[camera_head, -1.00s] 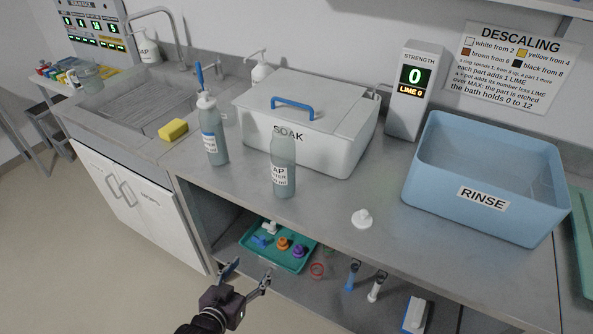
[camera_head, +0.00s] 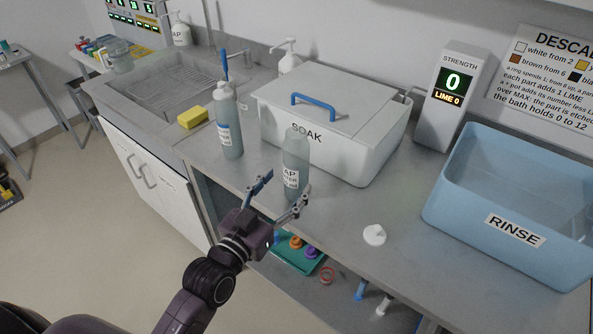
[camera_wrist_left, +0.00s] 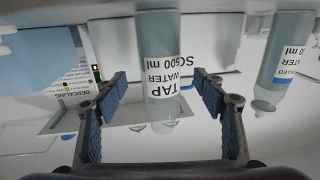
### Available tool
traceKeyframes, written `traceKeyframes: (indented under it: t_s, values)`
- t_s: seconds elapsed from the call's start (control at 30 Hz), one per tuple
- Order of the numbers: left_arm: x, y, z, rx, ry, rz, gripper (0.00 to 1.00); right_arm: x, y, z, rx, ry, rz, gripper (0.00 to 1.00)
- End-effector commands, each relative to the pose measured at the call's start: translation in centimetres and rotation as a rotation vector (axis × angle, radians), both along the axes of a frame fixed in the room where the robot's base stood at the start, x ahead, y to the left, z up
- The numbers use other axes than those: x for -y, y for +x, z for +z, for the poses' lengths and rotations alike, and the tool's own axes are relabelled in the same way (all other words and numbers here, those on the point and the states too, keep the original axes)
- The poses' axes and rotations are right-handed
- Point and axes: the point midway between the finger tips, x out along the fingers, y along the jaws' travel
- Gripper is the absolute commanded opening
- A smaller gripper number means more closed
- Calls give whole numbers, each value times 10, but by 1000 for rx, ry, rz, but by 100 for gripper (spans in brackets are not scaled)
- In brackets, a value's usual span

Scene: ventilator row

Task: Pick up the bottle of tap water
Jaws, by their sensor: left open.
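The tap water bottle (camera_head: 295,165) is a grey-green translucent bottle with a white label, upright on the counter in front of the SOAK box. It also shows in the left wrist view (camera_wrist_left: 160,60), where the picture is upside down and the label reads TAP WATER 500 ml. My left gripper (camera_head: 281,193) is open at the counter's front edge, close to the bottle. In the left wrist view the bottle stands between the two blue-padded fingers (camera_wrist_left: 158,95), with gaps on both sides. Whether it is fully within their reach is unclear. My right gripper is not in view.
The SOAK box (camera_head: 355,150) is behind. A white cap (camera_head: 374,235) lies to the right, before the blue RINSE bin (camera_head: 470,210). A yellow sponge (camera_head: 193,117) lies by the sink.

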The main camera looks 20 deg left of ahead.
Motion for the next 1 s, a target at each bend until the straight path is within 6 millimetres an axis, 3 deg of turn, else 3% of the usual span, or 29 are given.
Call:
traceKeyframes:
  t_s: [0.03,0.17,0.4,0.63,1.0]
  values:
    - [1,6,3,1,-1,0,64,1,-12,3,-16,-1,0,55]
    - [4,24,5,1,-1,0,64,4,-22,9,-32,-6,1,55]
    - [9,47,2,0,-2,0,64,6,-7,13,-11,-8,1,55]
    - [10,48,1,-1,-1,0,64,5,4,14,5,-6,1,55]
    - [9,47,1,-1,0,0,24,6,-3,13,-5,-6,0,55]
